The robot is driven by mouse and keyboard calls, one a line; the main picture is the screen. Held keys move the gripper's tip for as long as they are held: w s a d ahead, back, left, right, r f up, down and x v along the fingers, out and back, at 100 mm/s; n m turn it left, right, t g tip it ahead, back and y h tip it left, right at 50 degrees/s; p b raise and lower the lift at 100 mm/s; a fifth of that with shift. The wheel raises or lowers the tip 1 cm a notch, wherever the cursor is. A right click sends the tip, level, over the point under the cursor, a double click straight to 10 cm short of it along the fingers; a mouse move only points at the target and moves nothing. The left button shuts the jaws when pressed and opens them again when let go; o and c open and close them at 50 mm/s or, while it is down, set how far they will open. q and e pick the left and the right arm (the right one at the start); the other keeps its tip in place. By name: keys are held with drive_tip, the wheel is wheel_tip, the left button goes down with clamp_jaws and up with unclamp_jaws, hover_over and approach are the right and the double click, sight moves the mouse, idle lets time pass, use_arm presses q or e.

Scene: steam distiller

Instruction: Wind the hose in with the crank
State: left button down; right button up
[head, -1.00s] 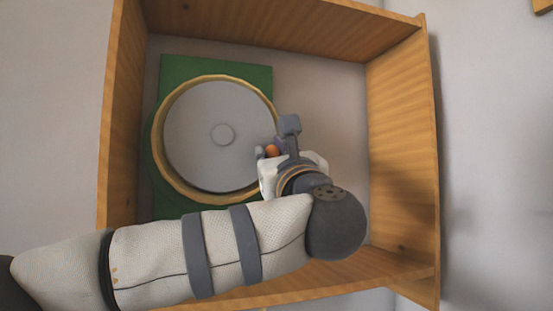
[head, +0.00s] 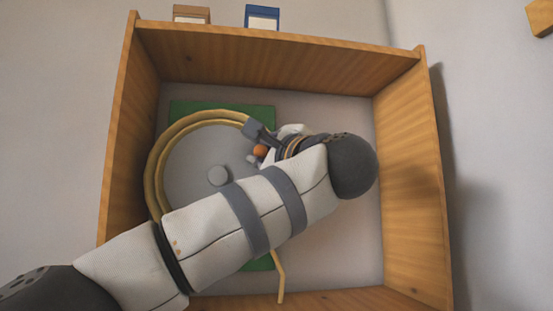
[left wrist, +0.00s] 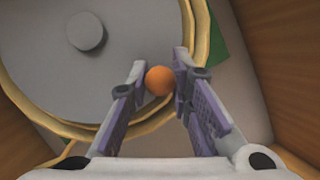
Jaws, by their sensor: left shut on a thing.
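The hose reel's grey drum (head: 190,160) stands on a green base (head: 220,106) inside an open wooden box. Yellow hose (head: 158,140) lies in rings around the drum, and a loose yellow length (head: 280,285) hangs out below my arm. The orange crank knob (head: 260,150) is at the reel's upper right edge. My left gripper (head: 258,147) is shut on this knob. In the left wrist view the knob (left wrist: 159,81) sits between the two fingers, with the drum face behind. The crank's arm is hidden, and my left arm covers the drum's lower right.
Wooden walls surround the reel; the right wall (head: 410,180) is close to my wrist. Small boxes, one brown (head: 191,14) and one blue (head: 262,17), are beyond the top wall. Clear floor lies right of the reel.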

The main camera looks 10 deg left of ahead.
use_arm(q)
drive_tip(key=shift+s+a+r, duration=0.15)
drive_tip(key=shift+s+r, duration=0.05)
drive_tip(key=shift+r, duration=0.5)
drive_tip(key=shift+s+a+r+p, duration=0.1)
drive_tip(key=shift+a+r+p, duration=0.35)
drive_tip(key=shift+a+r, duration=0.1)
drive_tip(key=shift+s+a+r+n+g, duration=0.2)
drive_tip(key=shift+s+a+r+n, duration=0.15)
drive_tip(key=shift+a+n, duration=0.45)
drive_tip(key=shift+s+a+r+n+g, duration=0.2)
drive_tip(key=shift+a+r+n, duration=0.25)
drive_tip(key=shift+a, duration=0.65)
drive_tip(key=shift+s+a+r+n+g, duration=0.2)
drive_tip(key=shift+s+a+r+n, duration=0.25)
drive_tip(key=shift+a, duration=0.5)
use_arm(e)
drive_tip(key=shift+w+a+r, duration=0.1)
drive_tip(key=shift+a+r, duration=0.4)
drive_tip(key=shift+a, duration=0.15)
use_arm(q)
drive_tip(key=shift+w+a, duration=0.1)
drive_tip(key=shift+w, duration=0.05)
drive_tip(key=c, duration=1.4)
unclamp_jaws()
drive_tip(key=shift+f, duration=0.1)
drive_tip(key=shift+f, duration=0.1)
